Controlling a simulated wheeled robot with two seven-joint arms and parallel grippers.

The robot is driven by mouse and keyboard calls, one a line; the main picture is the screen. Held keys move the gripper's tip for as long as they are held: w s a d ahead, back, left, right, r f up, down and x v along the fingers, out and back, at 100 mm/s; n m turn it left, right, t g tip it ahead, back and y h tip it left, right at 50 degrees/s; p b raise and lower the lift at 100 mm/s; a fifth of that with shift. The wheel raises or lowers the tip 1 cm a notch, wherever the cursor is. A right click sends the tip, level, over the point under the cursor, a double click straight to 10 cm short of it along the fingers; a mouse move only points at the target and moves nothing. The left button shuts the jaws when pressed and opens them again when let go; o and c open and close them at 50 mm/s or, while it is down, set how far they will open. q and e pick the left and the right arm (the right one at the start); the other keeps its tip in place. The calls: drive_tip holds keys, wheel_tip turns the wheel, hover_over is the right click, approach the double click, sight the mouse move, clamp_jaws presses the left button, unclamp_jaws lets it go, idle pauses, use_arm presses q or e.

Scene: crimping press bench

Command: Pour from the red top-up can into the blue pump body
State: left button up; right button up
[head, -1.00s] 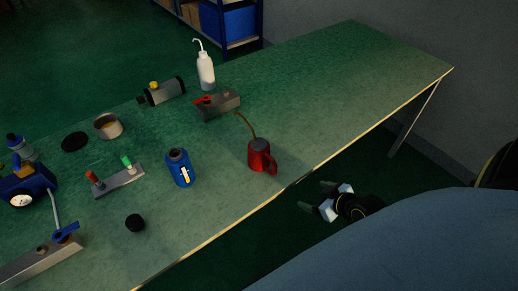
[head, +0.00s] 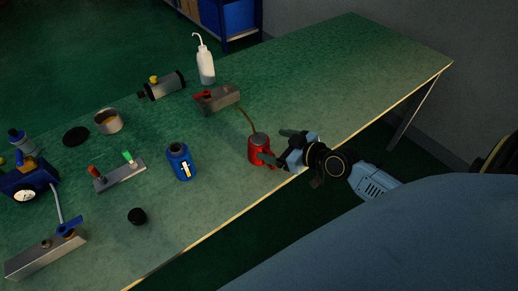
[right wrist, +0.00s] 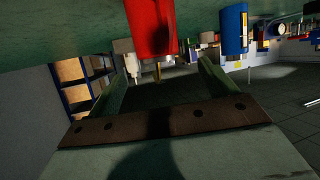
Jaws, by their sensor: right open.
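The red top-up can (head: 258,150) stands upright near the front edge of the bench, its thin brown spout rising up and to the left. It also shows at the top of the right wrist view (right wrist: 150,28). My right gripper (head: 279,146) is open at the can's right, handle side. Its fingers overlap the handle in the picture; I cannot tell whether they touch. In the right wrist view the fingers (right wrist: 165,78) are apart with nothing gripped. The blue pump body (head: 178,160) stands upright left of the can, with a dark top and a pale label. My left gripper is not in view.
A black cap (head: 137,216) lies before the pump body. A grey block with a red part (head: 217,97) and a white bottle (head: 205,65) stand behind the can. A block with red and green levers (head: 120,177) stands left. The right bench end is clear.

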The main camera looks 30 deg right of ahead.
sight(265, 144)
drive_tip(key=shift+f+b+x, duration=0.25)
drive_tip(key=shift+x, duration=1.25)
drive_tip(key=shift+f+b+x, duration=0.25)
drive_tip(key=shift+f+x, duration=0.05)
drive_tip(key=shift+x, duration=1.15)
drive_tip(key=shift+s+d, duration=0.15)
drive_tip(key=shift+d, duration=0.05)
drive_tip(key=shift+c, duration=0.3)
drive_tip(key=c, duration=1.2)
drive_tip(key=shift+c, duration=0.3)
drive_tip(key=shift+r, duration=0.15)
